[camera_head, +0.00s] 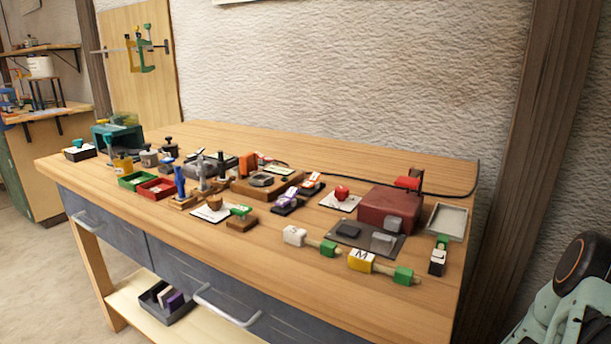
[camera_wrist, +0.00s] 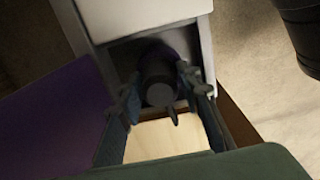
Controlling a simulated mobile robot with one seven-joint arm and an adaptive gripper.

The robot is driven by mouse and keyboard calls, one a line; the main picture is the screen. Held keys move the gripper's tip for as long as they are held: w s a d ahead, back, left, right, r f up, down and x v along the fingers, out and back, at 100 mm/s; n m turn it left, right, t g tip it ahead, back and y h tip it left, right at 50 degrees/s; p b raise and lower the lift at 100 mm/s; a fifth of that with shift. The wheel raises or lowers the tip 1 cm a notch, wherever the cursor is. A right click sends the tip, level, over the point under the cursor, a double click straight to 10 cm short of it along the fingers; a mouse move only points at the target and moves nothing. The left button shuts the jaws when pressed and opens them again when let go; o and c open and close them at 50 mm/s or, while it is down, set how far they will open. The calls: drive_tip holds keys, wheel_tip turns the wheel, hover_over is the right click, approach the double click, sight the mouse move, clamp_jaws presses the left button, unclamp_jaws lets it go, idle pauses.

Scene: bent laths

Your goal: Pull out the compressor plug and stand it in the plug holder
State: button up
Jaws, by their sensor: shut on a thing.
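In the wrist view, my gripper (camera_wrist: 160,95) has its two dark fingers on either side of a dark, round-ended plug (camera_wrist: 160,92), which I take for the compressor plug. The plug lies in front of a dark recess in a pale grey-white body (camera_wrist: 135,12). Whether it still sits in that recess I cannot tell. My gripper does not show in the head view. I cannot make out which thing is the plug holder.
Close in the wrist view are a purple surface (camera_wrist: 45,125), a dark green one (camera_wrist: 220,165) and a dark round vessel (camera_wrist: 300,35). In the head view, the workbench (camera_head: 330,295) carries many small items, a dark red box (camera_head: 385,210) and a black cable (camera_head: 355,177).

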clamp_jaws()
drive_tip(key=shift+r, duration=0.15)
drive_tip(key=shift+r+p, duration=2.9)
